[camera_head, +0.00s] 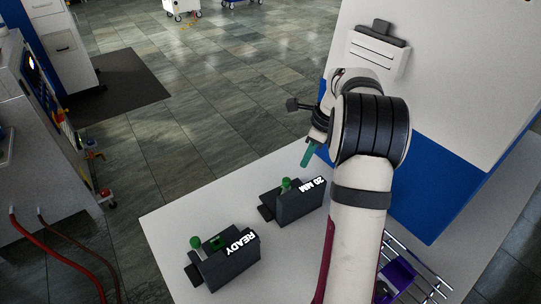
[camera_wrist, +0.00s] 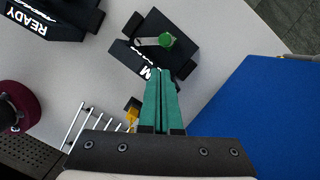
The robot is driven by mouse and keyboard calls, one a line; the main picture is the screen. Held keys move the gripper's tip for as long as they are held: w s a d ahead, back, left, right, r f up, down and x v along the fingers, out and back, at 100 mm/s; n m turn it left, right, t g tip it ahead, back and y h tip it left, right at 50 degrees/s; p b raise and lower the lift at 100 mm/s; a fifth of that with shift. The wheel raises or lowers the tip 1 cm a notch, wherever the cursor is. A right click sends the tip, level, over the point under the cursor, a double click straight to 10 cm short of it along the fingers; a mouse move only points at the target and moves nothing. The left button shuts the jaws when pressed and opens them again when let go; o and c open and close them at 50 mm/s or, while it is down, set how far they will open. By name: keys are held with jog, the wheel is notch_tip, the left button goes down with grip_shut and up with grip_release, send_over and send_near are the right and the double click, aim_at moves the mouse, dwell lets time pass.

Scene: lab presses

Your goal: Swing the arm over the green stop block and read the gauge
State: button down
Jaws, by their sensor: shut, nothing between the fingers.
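A dark unit (camera_head: 299,205) with a white "20 MM" label stands on the white table, with a green knob (camera_head: 285,184) on top. In the wrist view this green knob (camera_wrist: 166,40) sits at the end of a pale bar, and my fingers cover part of the label. A second dark unit (camera_head: 228,263) reads "READY" and carries green parts (camera_head: 196,243). I cannot tell which green part is the stop block. My gripper (camera_head: 304,164) has teal fingers, shut and empty, above and beyond the "20 MM" unit; the wrist view shows them together (camera_wrist: 165,73).
A wire rack (camera_head: 430,283) with a purple item (camera_head: 397,274) stands at the table's lower right, beside my arm. A blue and white cabinet (camera_head: 425,180) rises behind my arm. The table (camera_head: 170,222) is bare left of the units.

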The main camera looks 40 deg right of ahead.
jog(key=shift+d+f, duration=0.2)
jog(key=shift+d, duration=0.25)
jog(key=x, duration=1)
